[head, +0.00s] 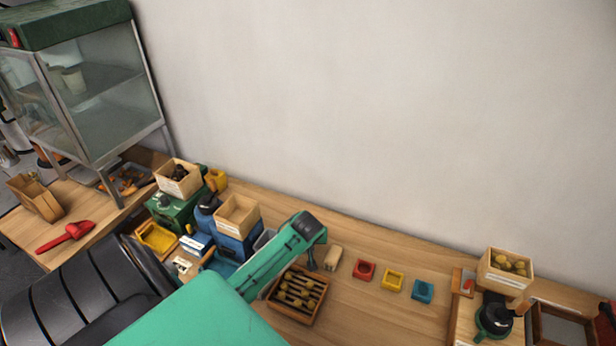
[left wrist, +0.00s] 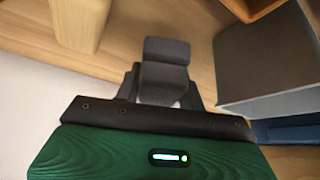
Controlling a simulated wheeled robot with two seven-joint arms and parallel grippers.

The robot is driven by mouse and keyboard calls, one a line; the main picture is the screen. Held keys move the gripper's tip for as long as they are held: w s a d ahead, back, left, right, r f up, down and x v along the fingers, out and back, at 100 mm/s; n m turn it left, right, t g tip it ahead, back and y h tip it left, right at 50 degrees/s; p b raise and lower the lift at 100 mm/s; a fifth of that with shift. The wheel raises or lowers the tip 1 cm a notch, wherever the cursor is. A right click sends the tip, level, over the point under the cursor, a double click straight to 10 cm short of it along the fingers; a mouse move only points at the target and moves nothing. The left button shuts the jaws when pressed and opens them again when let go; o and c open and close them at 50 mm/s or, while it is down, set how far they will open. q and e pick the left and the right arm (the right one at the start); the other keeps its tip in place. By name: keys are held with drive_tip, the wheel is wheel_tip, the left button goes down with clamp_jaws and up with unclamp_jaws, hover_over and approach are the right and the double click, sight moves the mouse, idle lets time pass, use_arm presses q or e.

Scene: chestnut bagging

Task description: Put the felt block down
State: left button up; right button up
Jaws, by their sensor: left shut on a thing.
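In the left wrist view the left gripper (left wrist: 163,92) is shut on a dark grey block (left wrist: 166,52), which I take to be the felt block. In the head view I cannot make this block out apart from the fingers. Whether it touches the table is unclear. A beige block (head: 333,257) stands right beside the gripper, apart from it, and also shows in the left wrist view (left wrist: 80,22). My right gripper is not in view.
The wooden tray (head: 316,317) is close on the left, with a grey bin (head: 264,240) behind my arm.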

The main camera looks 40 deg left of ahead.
use_arm(q)
wheel_tip(320, 180, down, 2)
drive_tip(key=shift+f, duration=0.55)
drive_tip(key=shift+f, duration=0.1)
drive_tip(key=o, duration=1.2)
drive_tip(key=b+v, duration=0.1)
drive_tip(key=v, duration=1.1)
drive_tip(key=shift+b, duration=0.4)
